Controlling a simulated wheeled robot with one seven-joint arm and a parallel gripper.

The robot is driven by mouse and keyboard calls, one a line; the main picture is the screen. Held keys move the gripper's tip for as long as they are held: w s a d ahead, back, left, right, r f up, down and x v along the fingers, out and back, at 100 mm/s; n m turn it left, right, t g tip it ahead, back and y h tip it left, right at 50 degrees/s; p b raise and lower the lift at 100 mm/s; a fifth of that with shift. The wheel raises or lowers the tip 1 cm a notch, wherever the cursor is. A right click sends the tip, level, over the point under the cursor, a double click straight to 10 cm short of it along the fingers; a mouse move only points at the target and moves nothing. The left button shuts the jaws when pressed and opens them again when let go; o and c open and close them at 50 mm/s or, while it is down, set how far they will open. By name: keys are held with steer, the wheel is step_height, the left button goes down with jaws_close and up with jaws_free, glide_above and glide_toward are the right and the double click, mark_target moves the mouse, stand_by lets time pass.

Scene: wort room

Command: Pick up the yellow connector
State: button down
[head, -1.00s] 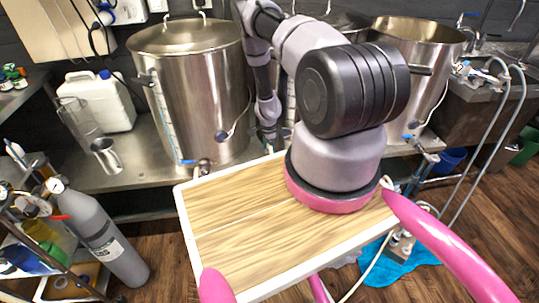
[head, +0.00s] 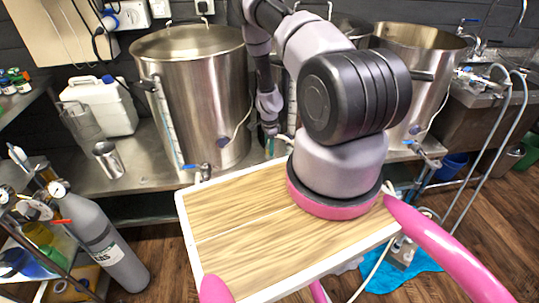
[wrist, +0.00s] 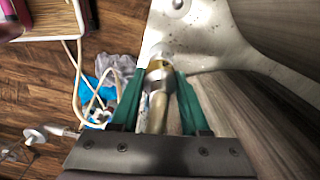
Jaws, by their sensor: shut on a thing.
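In the wrist view my gripper (wrist: 158,74) has its two green fingers closed on a small fitting with a yellow-brass end, a silver band and a pale shaft, which I take to be the yellow connector (wrist: 157,62). It lies over the pale, speckled steel bench edge in that view; I cannot tell whether it touches the bench. In the head view my gripper (head: 273,142) is small, at the bench front between the kettles, and the connector cannot be made out there.
A large lidded steel kettle (head: 195,95) stands left of my arm and an open kettle (head: 413,75) right. A white jug (head: 103,105) and steel cup (head: 109,160) stand on the bench. A grey gas cylinder (head: 100,240) is at lower left. A blue cloth (head: 405,278) lies on the floor.

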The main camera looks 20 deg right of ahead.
steer(key=shift+r, duration=0.95)
steer(key=s+a, duration=0.4)
steer(key=a, duration=0.4)
steer(key=s+a, duration=0.5)
steer(key=a, duration=0.4)
steer(key=shift+s+f, duration=0.15)
steer(key=shift+s, duration=0.1)
steer(key=shift+a, duration=0.1)
step_height(320, 180, up, 4)
steer(key=shift+r, duration=0.25)
